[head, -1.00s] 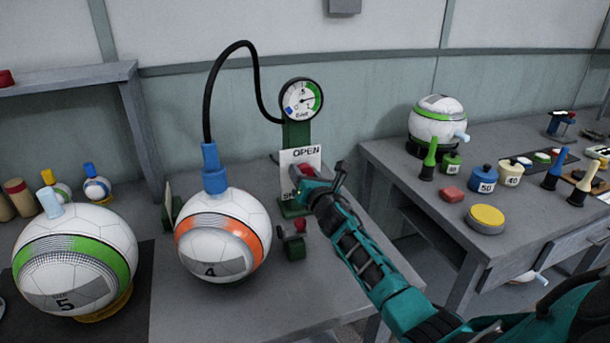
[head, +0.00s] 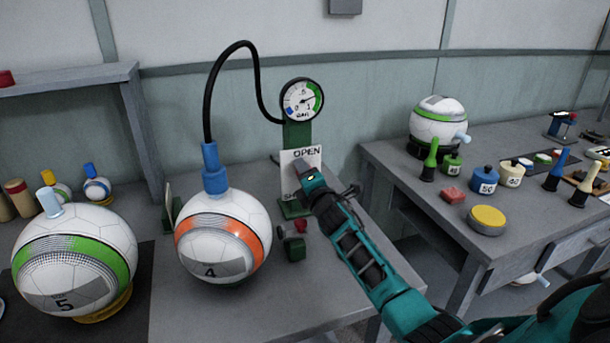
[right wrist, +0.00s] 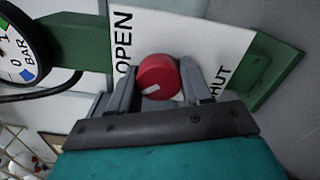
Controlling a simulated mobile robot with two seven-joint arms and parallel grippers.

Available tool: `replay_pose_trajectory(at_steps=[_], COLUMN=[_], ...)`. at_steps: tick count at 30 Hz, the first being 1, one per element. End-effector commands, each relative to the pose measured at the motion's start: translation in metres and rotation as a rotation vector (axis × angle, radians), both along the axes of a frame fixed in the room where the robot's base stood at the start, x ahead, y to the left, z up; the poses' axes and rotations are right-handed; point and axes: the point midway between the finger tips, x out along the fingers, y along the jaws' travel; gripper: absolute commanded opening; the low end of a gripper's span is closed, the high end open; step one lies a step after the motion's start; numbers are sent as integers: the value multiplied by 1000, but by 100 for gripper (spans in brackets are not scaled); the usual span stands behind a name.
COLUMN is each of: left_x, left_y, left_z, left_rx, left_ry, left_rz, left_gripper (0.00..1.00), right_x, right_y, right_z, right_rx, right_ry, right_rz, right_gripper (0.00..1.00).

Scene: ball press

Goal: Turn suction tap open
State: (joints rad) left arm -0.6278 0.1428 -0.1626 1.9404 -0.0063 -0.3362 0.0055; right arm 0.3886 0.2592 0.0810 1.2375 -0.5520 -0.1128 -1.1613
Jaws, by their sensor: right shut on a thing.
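The suction tap is a red round knob (right wrist: 158,77) on a white plate (right wrist: 205,35) marked OPEN and SHUT, seen in the right wrist view. A pale mark on the knob points towards the lower left of that picture. My right gripper (right wrist: 160,88) is shut on the knob, one finger on each side. In the head view my right gripper (head: 310,178) covers the knob and part of the plate (head: 302,156). The green stand (head: 297,132) carries a round gauge (head: 302,100) above the plate. My left gripper is not in view.
A black hose (head: 209,95) runs from the gauge to a blue fitting (head: 213,168) on an orange-striped ball (head: 222,235). A green-striped ball (head: 75,260) stands left. A small green block with a red part (head: 293,243) lies before the stand. A second bench (head: 410,165) is at right.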

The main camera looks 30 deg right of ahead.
Motion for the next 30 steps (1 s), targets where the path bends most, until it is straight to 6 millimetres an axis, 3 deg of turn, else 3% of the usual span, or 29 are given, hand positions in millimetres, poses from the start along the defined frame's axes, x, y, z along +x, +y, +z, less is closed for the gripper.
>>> replay_pose_trajectory(at_steps=[15,30], left_x=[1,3], left_y=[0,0], left_z=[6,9], left_rx=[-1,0], left_ry=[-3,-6], left_rz=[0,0], left_gripper=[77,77], right_x=[0,0], right_y=[3,3], right_z=[-1,0], right_rx=[434,605], right_ry=[-98,-141], right_rz=[3,4], right_gripper=[18,18])
